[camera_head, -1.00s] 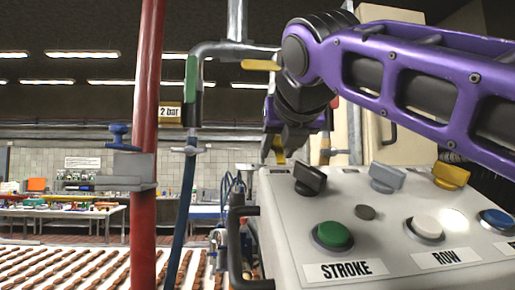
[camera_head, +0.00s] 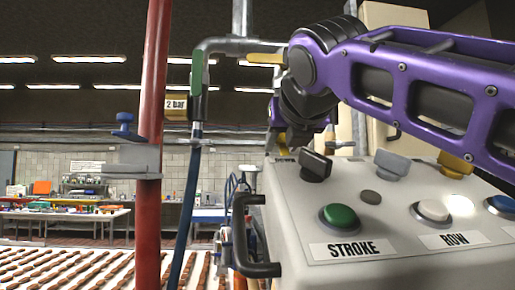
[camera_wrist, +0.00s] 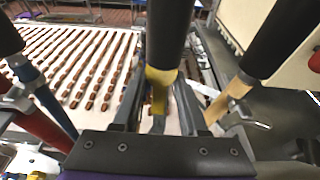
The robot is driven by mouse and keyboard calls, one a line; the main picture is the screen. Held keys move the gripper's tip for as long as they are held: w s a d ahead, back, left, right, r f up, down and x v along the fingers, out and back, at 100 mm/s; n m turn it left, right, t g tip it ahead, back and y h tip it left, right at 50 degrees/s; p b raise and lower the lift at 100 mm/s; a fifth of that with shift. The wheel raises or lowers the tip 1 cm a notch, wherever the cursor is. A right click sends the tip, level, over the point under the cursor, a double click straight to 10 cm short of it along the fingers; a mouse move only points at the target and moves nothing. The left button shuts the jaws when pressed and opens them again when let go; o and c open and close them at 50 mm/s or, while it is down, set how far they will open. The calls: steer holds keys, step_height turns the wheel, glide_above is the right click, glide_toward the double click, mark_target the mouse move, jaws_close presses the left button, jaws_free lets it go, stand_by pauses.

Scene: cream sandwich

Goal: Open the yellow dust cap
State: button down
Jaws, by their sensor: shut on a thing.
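The yellow dust cap (camera_wrist: 160,80) sits at the lower end of a dark vertical cylinder (camera_wrist: 170,35) in the middle of the wrist view. My gripper (camera_wrist: 158,112) has one finger on each side of the yellow part and is shut on it. In the head view my gripper (camera_head: 275,146) is behind the far left corner of the control box. A small yellow patch (camera_head: 282,138) shows beside its fingers there. The fingertips are partly hidden, and I cannot tell whether the cap is loose from the cylinder.
A control box (camera_head: 290,215) with several buttons and knobs stands close at right. A red pipe (camera_head: 151,200) and a blue hose (camera_head: 190,195) stand at left. A metal pipe with a yellow lever (camera_head: 264,58) runs near my arm. A conveyor (camera_wrist: 60,62) carries brown bars.

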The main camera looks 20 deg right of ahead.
steer(key=c, duration=0.8)
jaws_free()
steer(key=shift+s, duration=0.1)
steer(key=shift+r, duration=0.1)
